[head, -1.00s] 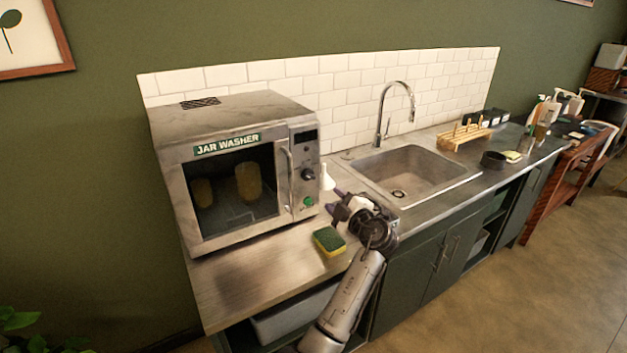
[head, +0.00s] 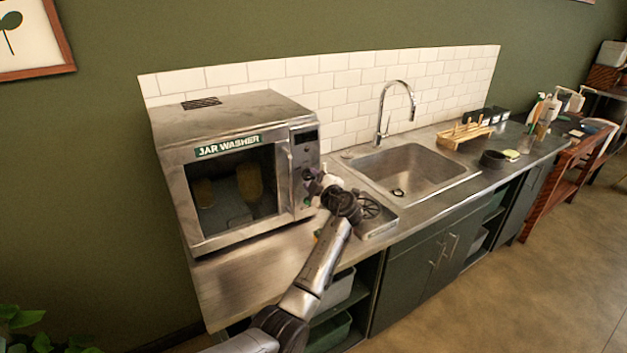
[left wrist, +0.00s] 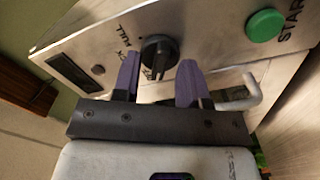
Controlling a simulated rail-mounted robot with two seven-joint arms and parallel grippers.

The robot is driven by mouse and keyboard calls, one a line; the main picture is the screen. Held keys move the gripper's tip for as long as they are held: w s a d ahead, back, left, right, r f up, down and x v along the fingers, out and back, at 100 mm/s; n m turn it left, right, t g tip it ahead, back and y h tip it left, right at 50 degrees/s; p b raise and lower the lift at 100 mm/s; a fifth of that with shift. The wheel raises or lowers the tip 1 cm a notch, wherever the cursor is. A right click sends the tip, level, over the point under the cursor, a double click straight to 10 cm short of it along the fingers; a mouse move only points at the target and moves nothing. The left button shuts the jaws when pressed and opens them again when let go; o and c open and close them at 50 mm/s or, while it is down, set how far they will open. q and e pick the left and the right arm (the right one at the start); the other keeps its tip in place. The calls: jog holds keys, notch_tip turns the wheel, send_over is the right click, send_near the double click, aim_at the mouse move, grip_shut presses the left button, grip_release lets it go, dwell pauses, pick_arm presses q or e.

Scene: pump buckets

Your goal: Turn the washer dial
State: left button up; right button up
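The jar washer (head: 225,170) is a steel box with a glass door, standing on the counter at the left. Its control panel is on the right of the door. The black dial (left wrist: 160,55) shows on the panel in the left wrist view. My left gripper (left wrist: 158,78) is open, with its two purple fingers on either side of the dial and the dial between their tips. I cannot tell whether the fingers touch it. The green START button (left wrist: 264,25) is beside the dial in the wrist view. In the head view the gripper (head: 318,182) covers the dial. My right gripper is not in view.
The door handle (left wrist: 252,90) passes close by one finger. A sink (head: 405,172) with a tall tap lies to the right of the washer. A metal tray-like piece (head: 374,214) sits beside my wrist. The counter's front left is clear.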

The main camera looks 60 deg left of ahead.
pick_arm(q)
jog(key=shift+c, duration=0.4)
grip_shut()
